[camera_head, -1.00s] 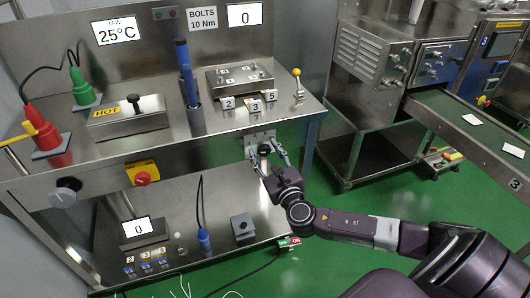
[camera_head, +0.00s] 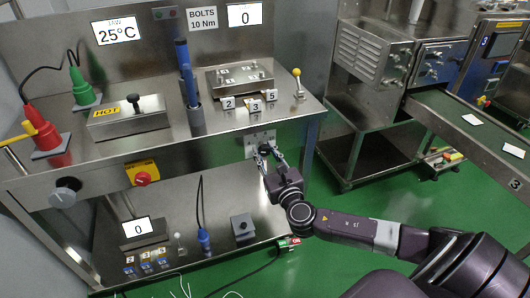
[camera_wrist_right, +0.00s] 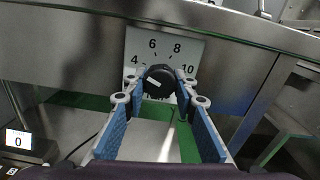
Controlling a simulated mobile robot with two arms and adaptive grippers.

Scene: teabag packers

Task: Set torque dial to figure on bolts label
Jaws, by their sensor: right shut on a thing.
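The black torque dial (camera_wrist_right: 160,81) sits on a pale plate (camera_wrist_right: 193,50) with figures 4, 6, 8 and 10 showing in the right wrist view; lower figures are hidden. Its white mark points to the left side, roughly toward 4; I cannot tell the exact figure. The plate also shows on the bench front in the head view (camera_head: 250,146). My right gripper (camera_head: 271,152) is shut on the dial, its blue-padded fingers (camera_wrist_right: 160,92) on either side of the knob. The bolts label (camera_head: 202,19) on the back panel reads 10 Nm. My left gripper is out of view.
A lower shelf (camera_head: 175,233) lies under the dial.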

